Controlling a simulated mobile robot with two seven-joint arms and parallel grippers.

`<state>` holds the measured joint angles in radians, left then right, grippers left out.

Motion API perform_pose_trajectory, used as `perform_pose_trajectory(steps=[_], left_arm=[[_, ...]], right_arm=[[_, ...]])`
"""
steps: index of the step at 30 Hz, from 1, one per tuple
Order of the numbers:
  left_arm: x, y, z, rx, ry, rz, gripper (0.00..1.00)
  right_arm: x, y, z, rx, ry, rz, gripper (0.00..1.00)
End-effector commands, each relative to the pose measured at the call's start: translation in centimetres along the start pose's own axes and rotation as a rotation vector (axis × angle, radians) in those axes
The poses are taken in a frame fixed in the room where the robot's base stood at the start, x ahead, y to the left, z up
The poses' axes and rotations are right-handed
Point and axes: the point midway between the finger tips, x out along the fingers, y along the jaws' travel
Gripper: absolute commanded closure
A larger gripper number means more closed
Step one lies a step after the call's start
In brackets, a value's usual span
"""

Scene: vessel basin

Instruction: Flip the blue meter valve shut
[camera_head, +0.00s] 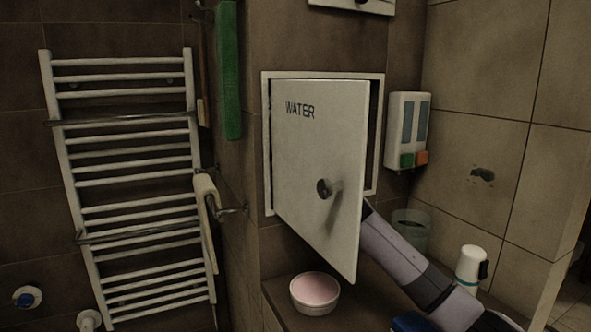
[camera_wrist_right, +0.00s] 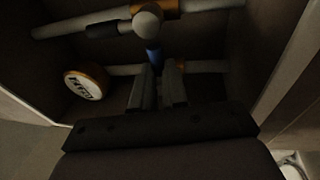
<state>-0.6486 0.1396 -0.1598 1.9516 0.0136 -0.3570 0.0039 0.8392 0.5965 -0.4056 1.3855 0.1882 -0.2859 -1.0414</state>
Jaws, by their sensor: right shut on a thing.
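The blue valve handle (camera_wrist_right: 153,54) shows in the right wrist view, below a round pale knob on the pipework inside a dark cabinet. My right gripper (camera_wrist_right: 159,78) has its two fingers on either side of the blue handle and is shut on it. The handle's lower end is hidden between the fingers. In the head view, my right arm reaches behind the part-open white door marked WATER (camera_head: 306,150), which hides the gripper and the valve. My left gripper is in neither view.
A round meter (camera_wrist_right: 86,83) sits left of the valve, among pale pipes (camera_wrist_right: 90,22) with brass fittings. The door hangs ajar, close beside my arm. A pink-filled bowl (camera_head: 315,306), a white bottle (camera_head: 468,266) and a bin (camera_head: 411,229) stand nearby.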

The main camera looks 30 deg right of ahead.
Motion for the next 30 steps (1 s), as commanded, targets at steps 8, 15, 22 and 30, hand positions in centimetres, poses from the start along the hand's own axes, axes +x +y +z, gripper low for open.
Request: perform_pose_trajectory(steps=[8,15,22,30], left_arm=[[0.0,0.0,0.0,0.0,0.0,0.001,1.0],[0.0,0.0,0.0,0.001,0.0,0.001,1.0],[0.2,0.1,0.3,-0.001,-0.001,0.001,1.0],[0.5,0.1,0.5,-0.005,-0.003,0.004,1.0]], right_arm=[[0.0,-0.2,0.0,0.005,0.001,-0.003,0.62],[-0.2,-0.1,0.0,0.003,0.001,-0.002,0.62],[-2.1,-0.3,0.0,0.001,0.001,-0.002,0.62],[-5.4,-0.3,0.0,0.001,0.0,-0.004,0.62]])
